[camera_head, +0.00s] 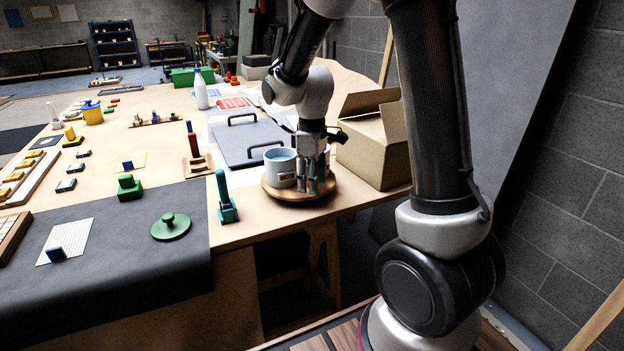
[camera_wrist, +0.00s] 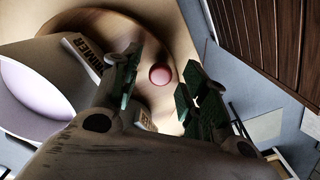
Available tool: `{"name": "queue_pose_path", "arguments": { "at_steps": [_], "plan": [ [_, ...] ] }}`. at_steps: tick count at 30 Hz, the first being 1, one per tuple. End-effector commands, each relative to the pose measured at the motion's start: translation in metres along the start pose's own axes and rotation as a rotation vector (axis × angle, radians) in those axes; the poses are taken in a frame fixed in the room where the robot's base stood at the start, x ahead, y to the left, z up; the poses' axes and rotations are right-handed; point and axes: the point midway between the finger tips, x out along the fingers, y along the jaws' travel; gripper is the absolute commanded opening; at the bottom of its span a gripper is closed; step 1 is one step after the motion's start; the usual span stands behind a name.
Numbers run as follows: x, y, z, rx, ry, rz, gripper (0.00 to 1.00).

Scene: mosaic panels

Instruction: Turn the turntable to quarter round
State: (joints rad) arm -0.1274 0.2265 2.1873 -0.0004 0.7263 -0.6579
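The turntable (camera_head: 285,194) is a round wooden disc near the table's front edge in the head view. It also fills the upper left of the wrist view (camera_wrist: 118,22). A pale blue-grey pot (camera_head: 280,168) stands on its left part; in the wrist view the pot (camera_wrist: 62,48) bears the word PRIMER. A round red knob (camera_wrist: 160,74) shows between my fingertips, towards the disc's edge. My gripper (camera_head: 318,190) points down over the disc's right part. Its green-padded fingers (camera_wrist: 162,82) are apart, with visible gaps on both sides of the knob. The fingers hide part of the disc.
An open cardboard box (camera_head: 372,150) stands close to the right of the turntable. A grey panel with black handles (camera_head: 250,140) lies behind it. A green upright-handled tool (camera_head: 225,202) stands to the left. A dark mat (camera_head: 120,255) with small items lies further left.

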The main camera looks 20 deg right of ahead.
Motion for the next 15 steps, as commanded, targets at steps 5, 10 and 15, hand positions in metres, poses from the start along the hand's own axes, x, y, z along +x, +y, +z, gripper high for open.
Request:
{"name": "queue_pose_path", "arguments": {
  "at_steps": [5, 10, 15],
  "plan": [
    [-0.003, 0.000, 0.000, 0.000, 0.000, 0.000, 0.44],
    [-0.028, 0.000, -0.001, 0.000, 0.003, 0.002, 0.44],
    [-0.068, 0.001, -0.001, 0.000, 0.004, 0.003, 0.44]
  ]
}}
